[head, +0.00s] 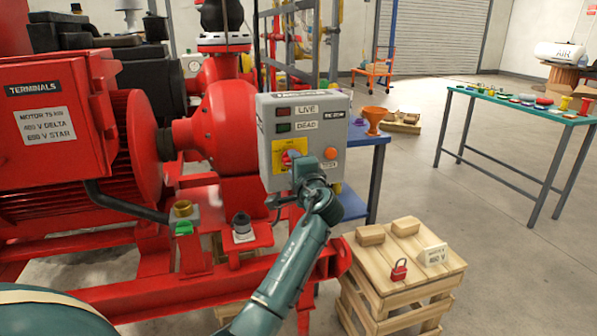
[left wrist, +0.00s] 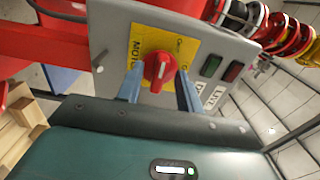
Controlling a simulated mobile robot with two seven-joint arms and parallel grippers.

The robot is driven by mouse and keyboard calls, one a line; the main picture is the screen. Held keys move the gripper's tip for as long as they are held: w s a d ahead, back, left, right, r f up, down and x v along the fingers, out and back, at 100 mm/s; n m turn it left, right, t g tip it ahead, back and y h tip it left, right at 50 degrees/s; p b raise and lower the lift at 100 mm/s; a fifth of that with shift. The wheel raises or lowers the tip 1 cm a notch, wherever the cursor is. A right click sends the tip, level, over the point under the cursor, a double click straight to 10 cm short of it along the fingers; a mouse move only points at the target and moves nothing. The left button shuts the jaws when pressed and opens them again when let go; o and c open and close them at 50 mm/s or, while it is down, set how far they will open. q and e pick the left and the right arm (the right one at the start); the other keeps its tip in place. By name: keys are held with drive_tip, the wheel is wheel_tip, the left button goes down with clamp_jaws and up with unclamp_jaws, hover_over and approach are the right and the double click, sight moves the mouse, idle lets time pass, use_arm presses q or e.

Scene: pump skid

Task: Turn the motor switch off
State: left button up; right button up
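The motor switch is a red knob (left wrist: 158,68) on a yellow plate (head: 283,147), on the front of a grey control box (head: 345,158). In the left wrist view a white mark shows on the knob. My left gripper (left wrist: 157,88) is open, with one finger on each side of the knob; I cannot tell whether they touch it. In the head view the gripper hides part of the knob and plate. Dark windows labelled LIVE (head: 283,112) and DEAD (head: 283,127) sit above the switch. My right gripper is not in view.
An orange button (head: 330,153) sits just right of the switch. The red motor and pump (head: 225,130) stand to the left. A wooden crate (head: 400,283) with a red padlock (head: 399,270) and blocks is below right. Open floor lies between it and a green table (head: 500,97).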

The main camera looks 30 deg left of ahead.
use_arm(q)
drive_tip(key=v, duration=1.3)
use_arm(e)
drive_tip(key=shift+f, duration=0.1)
